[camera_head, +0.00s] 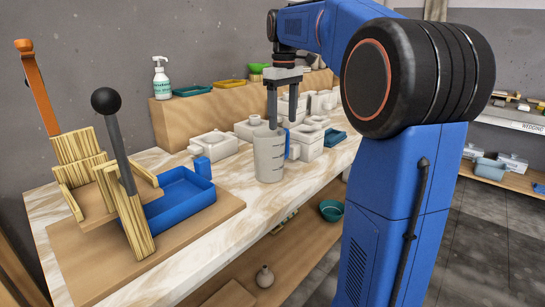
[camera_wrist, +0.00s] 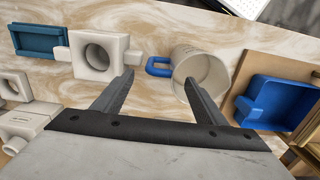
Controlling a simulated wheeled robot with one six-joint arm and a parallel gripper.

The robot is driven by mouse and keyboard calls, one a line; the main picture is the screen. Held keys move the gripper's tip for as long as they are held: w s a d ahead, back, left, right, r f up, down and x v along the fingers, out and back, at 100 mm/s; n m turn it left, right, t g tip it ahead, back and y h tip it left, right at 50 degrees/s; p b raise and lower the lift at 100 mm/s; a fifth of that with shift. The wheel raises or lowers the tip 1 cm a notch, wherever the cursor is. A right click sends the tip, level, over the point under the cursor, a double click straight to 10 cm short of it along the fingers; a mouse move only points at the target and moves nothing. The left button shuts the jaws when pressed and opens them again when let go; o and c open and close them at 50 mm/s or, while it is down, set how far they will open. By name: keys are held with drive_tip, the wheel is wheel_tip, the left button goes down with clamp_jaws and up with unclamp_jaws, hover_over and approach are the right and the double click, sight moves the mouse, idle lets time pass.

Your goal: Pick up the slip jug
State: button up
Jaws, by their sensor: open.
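The slip jug (camera_head: 268,158) is a pale grey cup-like vessel with a blue handle (camera_head: 290,145). It stands upright on the marble-patterned worktop. My gripper (camera_head: 282,122) is open above it, fingers pointing down. In the wrist view the jug (camera_wrist: 212,68) is right of centre, and its blue handle (camera_wrist: 160,66) shows between the two fingertips (camera_wrist: 159,78). The right finger overlaps the jug's open mouth there; the left finger is beyond the handle's other side. Whether a finger reaches below the rim, I cannot tell. The jug is not gripped.
White plaster moulds (camera_head: 308,140) stand close behind the jug. A blue tray (camera_head: 180,200) and a wooden lever stand (camera_head: 125,215) are to the left. A soap bottle (camera_head: 161,80) stands on the raised wooden ledge. Bare worktop (camera_head: 240,215) lies in front.

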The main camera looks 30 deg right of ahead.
drive_tip(key=shift+s+d+f, duration=0.1)
drive_tip(key=shift+d+f, duration=0.05)
drive_tip(key=shift+f, duration=2.5)
clamp_jaws()
